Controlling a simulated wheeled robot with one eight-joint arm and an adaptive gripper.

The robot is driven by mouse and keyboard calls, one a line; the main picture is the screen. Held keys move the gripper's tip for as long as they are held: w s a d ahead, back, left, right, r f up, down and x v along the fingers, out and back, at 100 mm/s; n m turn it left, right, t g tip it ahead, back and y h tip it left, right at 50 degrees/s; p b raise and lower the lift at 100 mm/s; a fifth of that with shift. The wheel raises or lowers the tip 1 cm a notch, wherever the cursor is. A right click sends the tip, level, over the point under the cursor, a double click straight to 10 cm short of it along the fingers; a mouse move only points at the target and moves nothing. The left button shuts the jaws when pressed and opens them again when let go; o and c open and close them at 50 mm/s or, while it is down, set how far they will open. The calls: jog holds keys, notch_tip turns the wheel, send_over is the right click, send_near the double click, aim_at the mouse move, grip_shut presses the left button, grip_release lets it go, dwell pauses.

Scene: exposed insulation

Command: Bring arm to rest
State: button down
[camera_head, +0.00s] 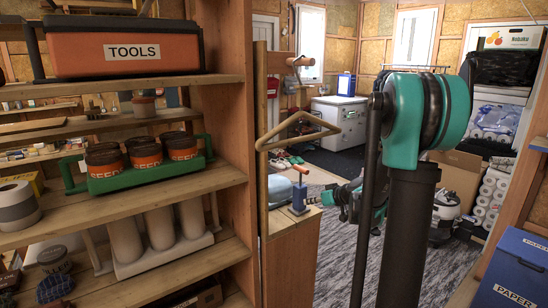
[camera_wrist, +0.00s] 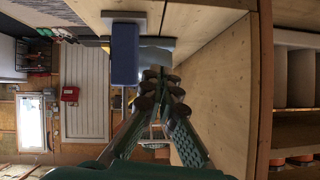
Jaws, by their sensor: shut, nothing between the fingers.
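My gripper (camera_wrist: 163,78) shows in the wrist view with its dark green fingers drawn together and nothing between them. In the head view my gripper (camera_head: 328,196) is small and partly hidden behind my arm. It points left toward a blue block-shaped object (camera_head: 299,196) on a wooden cabinet top. In the wrist view the blue object (camera_wrist: 125,52) lies just left of the fingertips, apart from them. My arm stands at the right of the head view, with a teal joint at the top and dark links hanging down.
A wooden shelf (camera_head: 120,199) on the left holds a toolbox (camera_head: 125,49) and a green caddy of cans (camera_head: 145,172). A wooden hanger (camera_head: 298,132) hangs by the post. The wooden cabinet (camera_head: 292,248) stands close to my gripper. A blue paper box (camera_head: 515,268) is lower right.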

jog(key=s+d+f+m+g+h, duration=0.1)
jog(key=s+f+m+h, duration=0.1)
jog(key=s, duration=0.9)
jog(key=s+d+f+m+g+h, duration=0.2)
jog(key=s+f+h, duration=0.1)
jog(key=s, duration=0.8)
jog(key=s+d+f+m+g+h, duration=0.1)
jog(key=s+f, duration=0.4)
jog(key=s, duration=0.6)
jog(key=shift+d+m+g+h, duration=0.4)
jog(key=shift+d+h, duration=0.15)
jog(key=shift+h, duration=0.25)
